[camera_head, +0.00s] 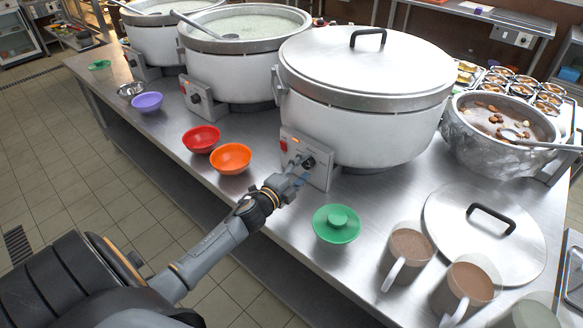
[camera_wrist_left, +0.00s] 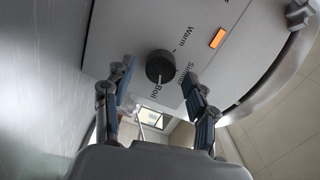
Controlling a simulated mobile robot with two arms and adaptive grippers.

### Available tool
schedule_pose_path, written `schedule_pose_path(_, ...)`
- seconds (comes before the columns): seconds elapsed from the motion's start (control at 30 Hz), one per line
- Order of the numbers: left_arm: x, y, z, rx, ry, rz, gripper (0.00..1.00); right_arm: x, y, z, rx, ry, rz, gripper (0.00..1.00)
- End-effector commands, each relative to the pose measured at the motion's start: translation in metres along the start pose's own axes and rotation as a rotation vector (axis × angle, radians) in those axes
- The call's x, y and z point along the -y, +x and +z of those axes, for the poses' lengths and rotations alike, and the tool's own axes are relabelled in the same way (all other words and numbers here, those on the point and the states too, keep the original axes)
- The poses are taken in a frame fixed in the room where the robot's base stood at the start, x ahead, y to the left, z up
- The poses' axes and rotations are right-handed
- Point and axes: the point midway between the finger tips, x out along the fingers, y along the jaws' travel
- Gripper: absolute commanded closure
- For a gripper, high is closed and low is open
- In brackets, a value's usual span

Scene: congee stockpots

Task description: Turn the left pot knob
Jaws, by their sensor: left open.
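My left gripper (camera_head: 299,177) is at the control panel (camera_head: 322,179) of the nearest large pot (camera_head: 366,127), which has its lid on. The dark round knob (camera_head: 308,162) is just past the fingertips. In the left wrist view the knob (camera_wrist_left: 160,66) shows between the two open fingers (camera_wrist_left: 156,80), with visible gaps on both sides. The panel reads Warm, Simmer and Boil around the knob, and an orange light (camera_wrist_left: 217,38) is lit. I cannot tell the knob's setting. Two more pots (camera_head: 243,63) (camera_head: 160,38) with knobs stand farther left. My right gripper is out of view.
An orange bowl (camera_head: 230,158) and a red bowl (camera_head: 201,139) sit left of my gripper. Cups (camera_head: 408,250) and a loose pot lid (camera_head: 484,235) lie farther right. The counter's front edge runs under my arm.

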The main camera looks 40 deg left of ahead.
Motion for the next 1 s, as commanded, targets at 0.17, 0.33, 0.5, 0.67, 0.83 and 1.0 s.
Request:
schedule_pose_path(0.17, -0.002, -0.033, 0.000, 0.001, 0.000, 0.004, 0.43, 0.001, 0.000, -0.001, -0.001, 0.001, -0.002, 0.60)
schedule_pose_path(0.33, -0.002, -0.068, 0.000, 0.001, -0.001, 0.005, 0.43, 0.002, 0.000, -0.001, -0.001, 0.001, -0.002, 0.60)
schedule_pose_path(0.5, -0.002, -0.096, 0.000, 0.001, -0.001, 0.004, 0.43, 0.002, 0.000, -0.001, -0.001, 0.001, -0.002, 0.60)
schedule_pose_path(0.67, -0.001, -0.109, 0.000, 0.000, 0.001, 0.002, 0.43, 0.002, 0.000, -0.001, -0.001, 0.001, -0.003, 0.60)
schedule_pose_path(0.83, 0.000, -0.112, 0.000, 0.000, 0.001, 0.001, 0.43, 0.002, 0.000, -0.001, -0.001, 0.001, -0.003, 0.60)
schedule_pose_path(1.0, 0.000, -0.112, 0.000, 0.000, 0.001, 0.001, 0.43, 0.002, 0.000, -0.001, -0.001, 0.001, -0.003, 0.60)
